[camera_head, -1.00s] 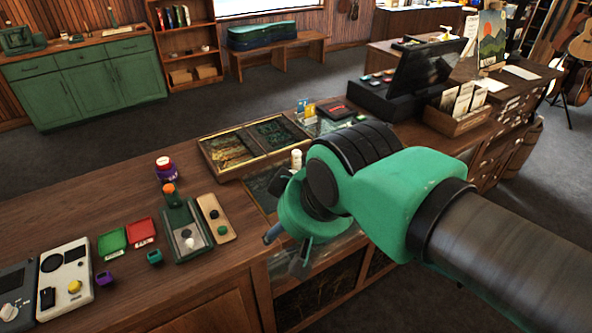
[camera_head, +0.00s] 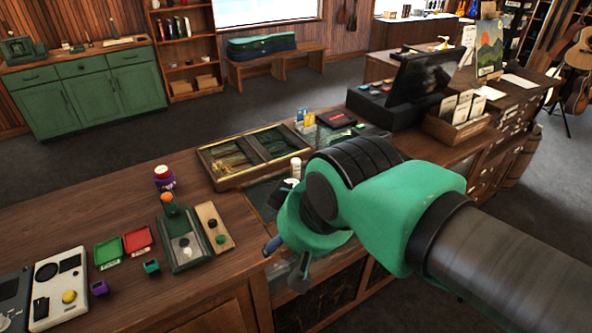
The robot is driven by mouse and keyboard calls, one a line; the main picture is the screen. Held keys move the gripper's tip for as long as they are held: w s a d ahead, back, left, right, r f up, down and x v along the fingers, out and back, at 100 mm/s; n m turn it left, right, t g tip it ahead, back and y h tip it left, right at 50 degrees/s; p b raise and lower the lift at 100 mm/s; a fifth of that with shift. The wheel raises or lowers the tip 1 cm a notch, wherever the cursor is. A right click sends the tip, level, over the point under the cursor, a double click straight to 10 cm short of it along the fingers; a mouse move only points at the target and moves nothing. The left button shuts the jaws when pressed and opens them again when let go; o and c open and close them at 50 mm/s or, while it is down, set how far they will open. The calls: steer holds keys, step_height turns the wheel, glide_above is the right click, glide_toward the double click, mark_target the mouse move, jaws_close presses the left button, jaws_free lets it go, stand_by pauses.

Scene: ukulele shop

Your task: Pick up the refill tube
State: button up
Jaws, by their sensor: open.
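A small white upright tube (camera_head: 296,167) stands on the counter by the near right corner of the wooden tray. It may be the refill tube, but it is too small to be sure. My gripper (camera_head: 286,261) hangs over the front edge of the counter, nearer to me than the white tube and below it in the picture. Its dark fingers are apart and I see nothing held between them. My green wrist hides part of the counter to the right of the tube.
A cash register (camera_head: 420,88) stands at the right.

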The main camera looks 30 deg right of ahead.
steer(key=shift+c, duration=0.9)
steer(key=shift+w+r, duration=0.1)
steer(key=w+d+r+g+p, duration=0.1)
steer(key=w+d+r+p, duration=0.25)
steer(key=w, duration=0.45)
steer(key=w+d+r+m+g+p, duration=0.1)
steer(key=w+d+r+p, duration=0.2)
steer(key=w, duration=0.4)
steer(key=w+d+r+g+p, duration=0.1)
steer(key=w+d+p, duration=0.2)
steer(key=w+p, duration=0.35)
steer(key=w+d+f+m+g+p, duration=0.1)
steer(key=w+d+f+p, duration=0.3)
steer(key=w+d+f, duration=0.2)
steer(key=w+d+f+g+p, duration=0.1)
steer(key=w+d+f+p, duration=0.3)
steer(key=w+d, duration=0.6)
step_height(320, 180, down, 2)
steer(key=shift+w+d+f+m+g+p, duration=0.2)
steer(key=shift+w+f+m+g+p, duration=0.15)
steer(key=shift+w, duration=0.3)
